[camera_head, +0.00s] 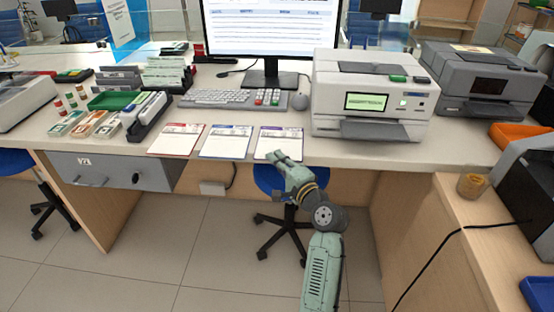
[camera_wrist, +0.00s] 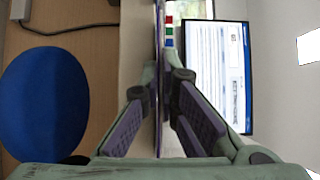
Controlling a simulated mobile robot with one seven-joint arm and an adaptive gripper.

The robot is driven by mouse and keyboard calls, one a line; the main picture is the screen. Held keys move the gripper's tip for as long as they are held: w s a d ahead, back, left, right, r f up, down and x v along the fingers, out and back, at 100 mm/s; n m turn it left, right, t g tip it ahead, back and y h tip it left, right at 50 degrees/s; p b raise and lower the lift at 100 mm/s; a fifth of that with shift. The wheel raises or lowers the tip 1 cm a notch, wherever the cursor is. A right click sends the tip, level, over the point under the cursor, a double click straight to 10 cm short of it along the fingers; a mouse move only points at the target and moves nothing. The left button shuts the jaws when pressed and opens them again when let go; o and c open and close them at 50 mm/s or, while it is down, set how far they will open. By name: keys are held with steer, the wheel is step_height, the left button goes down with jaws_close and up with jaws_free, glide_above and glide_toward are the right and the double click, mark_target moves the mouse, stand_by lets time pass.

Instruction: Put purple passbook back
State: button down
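The purple passbook (camera_head: 281,138), white with a purple edge, lies flat at the counter's front edge, rightmost of three passbooks. My gripper (camera_head: 287,160) is at its near edge and hides part of it. In the wrist view the passbook (camera_wrist: 158,60) shows edge-on as a thin upright line between my two fingers (camera_wrist: 160,95). Any contact at the fingertips is hard to tell.
A blue passbook (camera_head: 226,141) and a red passbook (camera_head: 177,139) lie to the left. A black holder (camera_head: 147,117) and a rack of upright booklets (camera_head: 167,75) stand farther left. A keyboard (camera_head: 227,98) and mouse (camera_head: 299,102) lie behind, a printer (camera_head: 372,92) right. A blue chair (camera_wrist: 45,100) is below.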

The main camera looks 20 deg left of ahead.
steer(key=shift+f, duration=0.15)
steer(key=c, duration=1.8)
jaws_free()
steer(key=shift+r, duration=0.3)
steer(key=b+v, duration=0.2)
steer(key=v, duration=1)
steer(key=shift+a, duration=0.1)
